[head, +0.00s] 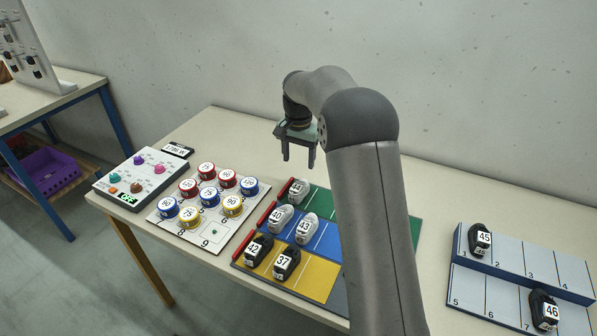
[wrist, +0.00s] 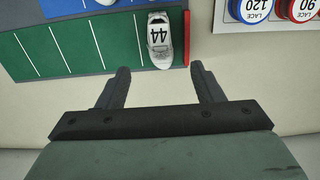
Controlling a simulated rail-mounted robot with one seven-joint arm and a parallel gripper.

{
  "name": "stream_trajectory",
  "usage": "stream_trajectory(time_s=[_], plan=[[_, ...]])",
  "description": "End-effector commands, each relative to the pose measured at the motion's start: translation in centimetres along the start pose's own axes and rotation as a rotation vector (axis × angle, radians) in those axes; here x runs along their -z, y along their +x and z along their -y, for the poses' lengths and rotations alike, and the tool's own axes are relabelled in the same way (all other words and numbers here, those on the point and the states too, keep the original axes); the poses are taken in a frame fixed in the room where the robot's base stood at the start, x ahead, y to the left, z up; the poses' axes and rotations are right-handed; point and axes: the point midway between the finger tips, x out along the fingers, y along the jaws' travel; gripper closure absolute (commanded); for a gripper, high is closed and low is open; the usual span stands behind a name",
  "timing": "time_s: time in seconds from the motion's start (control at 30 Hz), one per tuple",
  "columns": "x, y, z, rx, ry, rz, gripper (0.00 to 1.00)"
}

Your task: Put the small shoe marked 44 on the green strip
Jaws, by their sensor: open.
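The small shoe marked 44 (head: 298,189) is light grey and lies in the leftmost slot of the green strip (head: 319,203), beside the red edge. In the wrist view the shoe (wrist: 159,40) lies on the green strip (wrist: 68,48), with its 44 label showing. My gripper (head: 299,156) is open and empty. It hangs above and behind the board in the head view. In the wrist view its fingertips (wrist: 159,72) point toward the shoe, which is apart from them.
Shoes 40 (head: 280,217) and 43 (head: 306,231) stand on the blue strip, and 42 (head: 258,250) and 37 (head: 286,263) on the yellow. A lace board (head: 172,214) is to the left. A stepped rack (head: 511,263) with shoes 45 and 46 is at right.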

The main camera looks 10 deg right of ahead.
Motion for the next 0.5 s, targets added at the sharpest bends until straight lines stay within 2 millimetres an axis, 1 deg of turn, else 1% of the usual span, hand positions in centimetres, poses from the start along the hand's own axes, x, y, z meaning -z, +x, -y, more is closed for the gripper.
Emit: stream_trajectory(time_s=[0.1, 0.23, 0.3, 0.37, 0.47, 0.5], plan=[[0.0, -1.0, 0.0, 0.000, 0.000, 0.000, 0.40], [-0.1, -1.5, -0.1, 0.000, -0.002, 0.000, 0.40], [-0.6, -2.0, -0.4, 0.001, -0.014, -0.002, 0.40], [-1.6, -2.8, -1.1, 0.002, -0.038, -0.003, 0.40], [-4.9, -4.6, -3.4, 0.005, -0.115, -0.008, 0.40], [-6.8, -5.4, -4.7, 0.006, -0.156, -0.011, 0.40]])
